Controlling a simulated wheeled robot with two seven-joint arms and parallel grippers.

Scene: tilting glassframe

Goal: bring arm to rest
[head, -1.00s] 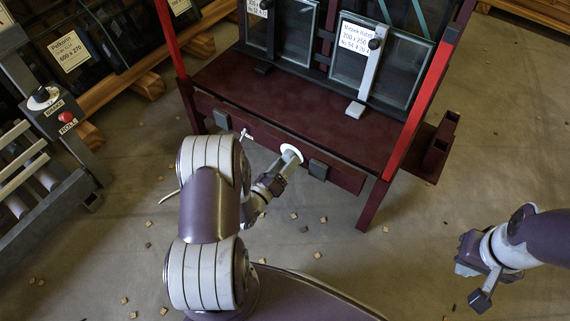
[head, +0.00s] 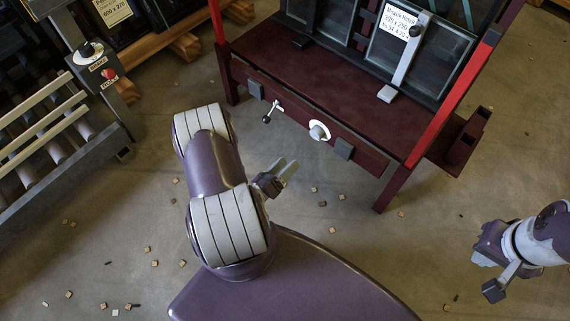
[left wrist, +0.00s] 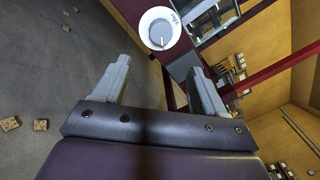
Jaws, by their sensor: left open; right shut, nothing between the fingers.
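My left arm reaches in from the lower left of the head view. Its gripper (head: 284,173) is open and empty, apart from the maroon frame (head: 300,95) and in front of it. A round knob on a white dial (head: 319,131) sits on the frame's front beam. The left wrist view shows the two spread fingers (left wrist: 161,86) with nothing between them; the dial (left wrist: 160,29) lies beyond them. My right gripper (head: 484,258) is at the right edge of the head view, over bare floor, shut and empty.
A small lever (head: 272,112) and dark pads are also on the front beam. Glass panes with a label (head: 403,22) lean on the frame. A roller stand (head: 45,135) with a control post is at left.

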